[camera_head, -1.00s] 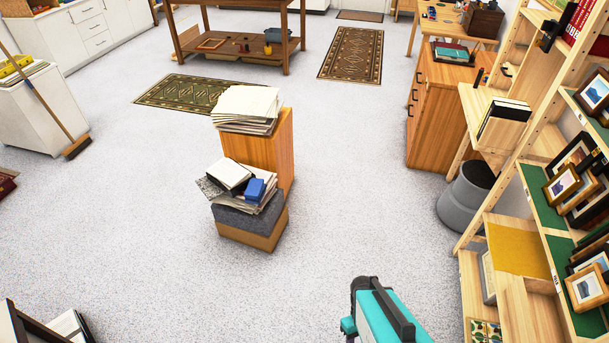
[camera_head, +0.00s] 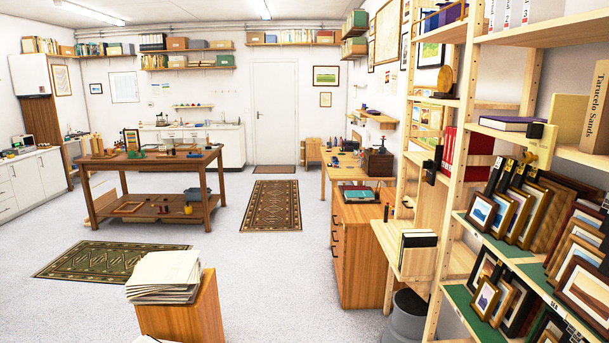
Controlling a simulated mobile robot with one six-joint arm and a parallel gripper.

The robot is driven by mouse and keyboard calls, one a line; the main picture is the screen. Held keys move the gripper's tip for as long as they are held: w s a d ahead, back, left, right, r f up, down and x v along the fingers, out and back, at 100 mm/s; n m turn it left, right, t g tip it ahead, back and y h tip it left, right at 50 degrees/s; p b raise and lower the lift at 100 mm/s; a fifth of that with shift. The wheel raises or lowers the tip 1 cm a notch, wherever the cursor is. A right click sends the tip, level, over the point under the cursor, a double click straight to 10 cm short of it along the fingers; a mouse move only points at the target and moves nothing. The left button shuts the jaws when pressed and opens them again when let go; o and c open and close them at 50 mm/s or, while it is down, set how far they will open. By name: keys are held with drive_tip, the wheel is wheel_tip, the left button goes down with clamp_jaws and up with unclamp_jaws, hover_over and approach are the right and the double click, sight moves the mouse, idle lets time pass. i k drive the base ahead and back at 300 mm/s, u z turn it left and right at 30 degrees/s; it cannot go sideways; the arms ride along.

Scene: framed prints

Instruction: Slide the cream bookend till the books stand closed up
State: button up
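On the right-hand shelving, a cream plate-like piece (camera_head: 541,146) with a black block on it stands at the shelf's front edge; it looks like the cream bookend, but I cannot be sure. To its right, a tan book lettered "Tarucelo Sands" (camera_head: 597,108) leans, with a cream upright slab (camera_head: 565,121) beside it. A dark blue book (camera_head: 512,124) lies flat to the left. Red books (camera_head: 468,155) stand further left, near a black piece (camera_head: 432,168). Whether gaps remain between books is too small to tell. My gripper is not in view.
Framed pictures (camera_head: 508,213) crowd the lower green-lined shelves. A wooden pedestal with stacked papers (camera_head: 165,276) stands in front at lower left. A grey bin (camera_head: 407,318) sits below the shelving. Floor between pedestal and drawer cabinet (camera_head: 360,255) is clear.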

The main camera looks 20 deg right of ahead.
sight(566, 117)
drive_tip(key=z, duration=0.7)
drive_tip(key=k, duration=0.5)
drive_tip(key=z, duration=0.75)
drive_tip(key=i, duration=0.45)
drive_tip(key=z, duration=0.05)
